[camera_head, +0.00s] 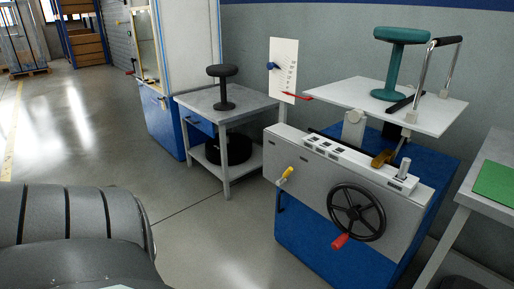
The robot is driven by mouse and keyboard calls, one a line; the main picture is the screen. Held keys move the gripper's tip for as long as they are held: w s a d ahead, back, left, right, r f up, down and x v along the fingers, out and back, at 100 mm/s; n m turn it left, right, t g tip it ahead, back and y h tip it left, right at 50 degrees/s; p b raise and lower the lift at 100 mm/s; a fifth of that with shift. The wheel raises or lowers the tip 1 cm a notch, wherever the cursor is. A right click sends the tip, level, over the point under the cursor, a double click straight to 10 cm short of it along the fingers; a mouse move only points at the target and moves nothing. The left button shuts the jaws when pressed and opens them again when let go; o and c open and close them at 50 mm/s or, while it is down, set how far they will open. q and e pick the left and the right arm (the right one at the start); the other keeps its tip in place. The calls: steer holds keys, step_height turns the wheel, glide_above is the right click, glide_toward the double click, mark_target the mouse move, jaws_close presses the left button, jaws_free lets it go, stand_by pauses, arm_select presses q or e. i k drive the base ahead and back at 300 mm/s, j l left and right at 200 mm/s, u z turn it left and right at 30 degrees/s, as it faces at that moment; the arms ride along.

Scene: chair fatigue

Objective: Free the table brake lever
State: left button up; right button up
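A test machine with a blue base and grey front panel (318,187) stands at the right. A small lever with a yellow handle (286,174) sits on the panel's left part, its handle tilted up to the right; it may be the table brake lever, but no label is readable. A black handwheel (356,212) with a red grip (340,241) is to its right. A white tilted table (388,104) is above, carrying a teal stool (400,48) and a chrome bar frame with a black grip. Neither gripper is in view.
A grey side table (222,107) with a black stool (222,85) is left of the machine. A white scale board (283,71) with a red pointer stands behind. Another table with a green mat (495,181) is at the right edge. Open floor lies in front and left.

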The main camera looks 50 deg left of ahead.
mark_target(285, 175)
steer(key=u, duration=1.45)
